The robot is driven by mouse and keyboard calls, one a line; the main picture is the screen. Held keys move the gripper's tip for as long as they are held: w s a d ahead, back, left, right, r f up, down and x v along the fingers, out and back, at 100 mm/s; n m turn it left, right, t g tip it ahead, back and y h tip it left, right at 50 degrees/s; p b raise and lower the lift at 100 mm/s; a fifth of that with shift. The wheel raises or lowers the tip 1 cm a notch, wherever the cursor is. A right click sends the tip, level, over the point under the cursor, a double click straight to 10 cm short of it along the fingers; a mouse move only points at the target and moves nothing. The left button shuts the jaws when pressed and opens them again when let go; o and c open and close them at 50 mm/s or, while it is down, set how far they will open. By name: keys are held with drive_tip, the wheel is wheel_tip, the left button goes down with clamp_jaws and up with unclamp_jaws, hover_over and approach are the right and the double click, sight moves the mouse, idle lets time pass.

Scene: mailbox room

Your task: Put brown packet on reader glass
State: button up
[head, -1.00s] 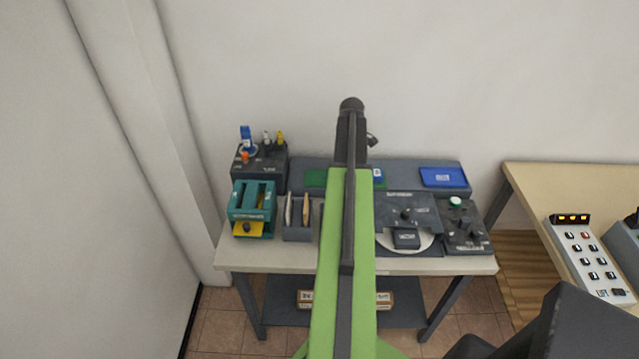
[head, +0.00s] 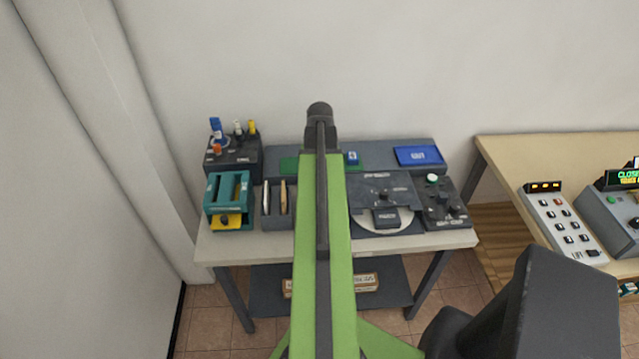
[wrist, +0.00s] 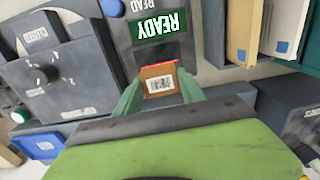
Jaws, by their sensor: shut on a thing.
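In the wrist view a small brown packet (wrist: 158,83) with a white barcode label sits between the two green fingers of my gripper (wrist: 160,90), which are shut on it. A thin red strip shows at its far edge. Just beyond it is a dark panel (wrist: 166,50), probably the reader glass, below a green screen (wrist: 159,25) reading READY upside down. I cannot tell whether the packet touches the panel. In the head view my arm hides the packet and the reader's middle; only its dark end (head: 320,115) shows.
Left in the wrist view is a dark dial unit (wrist: 50,75). At upper right a rack holds a tan packet (wrist: 246,25) and a white one (wrist: 286,25). In the head view, a teal box (head: 229,200), a blue tray (head: 419,156) and a knob box (head: 447,203) crowd the table.

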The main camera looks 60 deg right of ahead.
drive_tip(key=shift+s+a+f, duration=0.25)
drive_tip(key=shift+a, duration=0.05)
drive_tip(key=shift+w+d+f, duration=0.1)
drive_tip(key=shift+d+f, duration=0.05)
wheel_tip(320, 180, down, 4)
drive_tip(key=b, duration=0.4)
idle(1.2)
drive_tip(key=shift+f+b, duration=0.55)
drive_tip(key=shift+b, duration=0.2)
drive_tip(key=shift+r, duration=0.1)
drive_tip(key=o, duration=1.4)
drive_tip(key=shift+o, duration=0.7)
